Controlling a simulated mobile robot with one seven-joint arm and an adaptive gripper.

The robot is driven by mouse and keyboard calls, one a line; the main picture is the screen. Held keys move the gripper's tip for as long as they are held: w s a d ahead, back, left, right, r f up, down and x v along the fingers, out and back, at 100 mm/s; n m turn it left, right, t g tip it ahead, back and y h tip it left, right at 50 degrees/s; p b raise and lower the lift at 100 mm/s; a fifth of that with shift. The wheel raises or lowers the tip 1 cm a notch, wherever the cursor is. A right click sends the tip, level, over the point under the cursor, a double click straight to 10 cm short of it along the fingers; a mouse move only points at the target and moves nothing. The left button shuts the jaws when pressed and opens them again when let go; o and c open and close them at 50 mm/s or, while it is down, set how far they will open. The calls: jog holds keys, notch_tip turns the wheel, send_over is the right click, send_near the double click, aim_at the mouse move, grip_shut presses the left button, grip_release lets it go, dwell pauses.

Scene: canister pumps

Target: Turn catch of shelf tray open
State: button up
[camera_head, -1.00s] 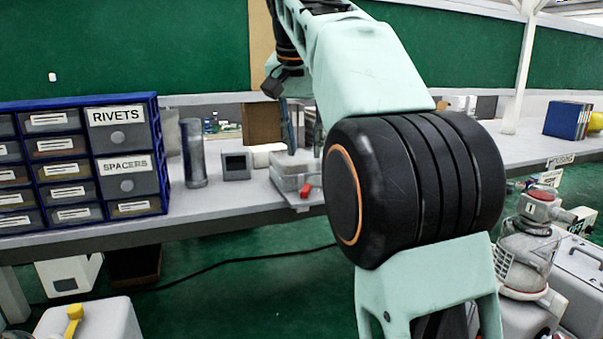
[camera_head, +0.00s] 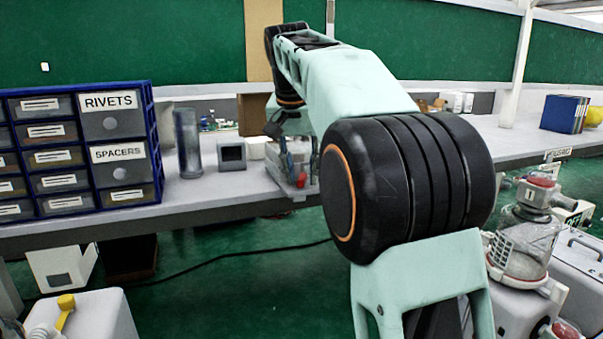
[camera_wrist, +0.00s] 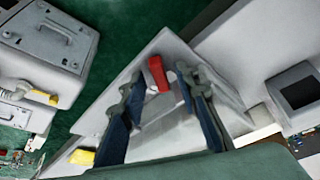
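The shelf tray (camera_head: 278,169) is a small grey box at the front edge of the long shelf, partly hidden by my gripper. Its red catch (camera_head: 301,180) shows at its front right corner. In the wrist view the catch (camera_wrist: 158,74) is a short red bar, slightly tilted, on a pale grey surface. My gripper (camera_head: 298,153) is over the tray, pointing down. In the wrist view my gripper (camera_wrist: 161,76) is open, with one dark finger on each side of the catch. Gaps show on both sides of it. The depth between fingertips and catch is hard to tell.
A blue drawer cabinet (camera_head: 86,147), a grey cylinder (camera_head: 187,143) and a small dark-faced box (camera_head: 232,156) stand left of the tray. A canister pump (camera_head: 527,236) stands at the lower right. The shelf to the right of my arm is mostly clear.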

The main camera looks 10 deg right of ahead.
grip_shut()
jog(key=shift+a+r+p, duration=0.1)
jog(key=shift+r+p, duration=0.05)
jog(key=shift+p, duration=0.2)
jog(key=shift+r+m+h+p, duration=0.15)
jog(key=shift+m+h+p, duration=0.25)
jog(key=shift+m+p, duration=0.7)
jog(key=m+g+h+p, duration=0.1)
jog(key=m+p, duration=0.2)
jog(key=p, duration=0.1)
jog(key=shift+w+a+r, duration=0.1)
jog(key=shift+w, duration=0.05)
jog(key=m+g+p, duration=0.1)
jog(key=m+p, duration=0.2)
jog(key=p, duration=0.1)
jog(key=shift+w+m+h, duration=0.15)
jog(key=shift+m+h, duration=0.15)
jog(key=shift+m, duration=0.1)
jog(key=shift+f+m+g+p, duration=0.25)
jog(key=shift+m+g+p, duration=0.45)
jog(key=shift+m, duration=0.5)
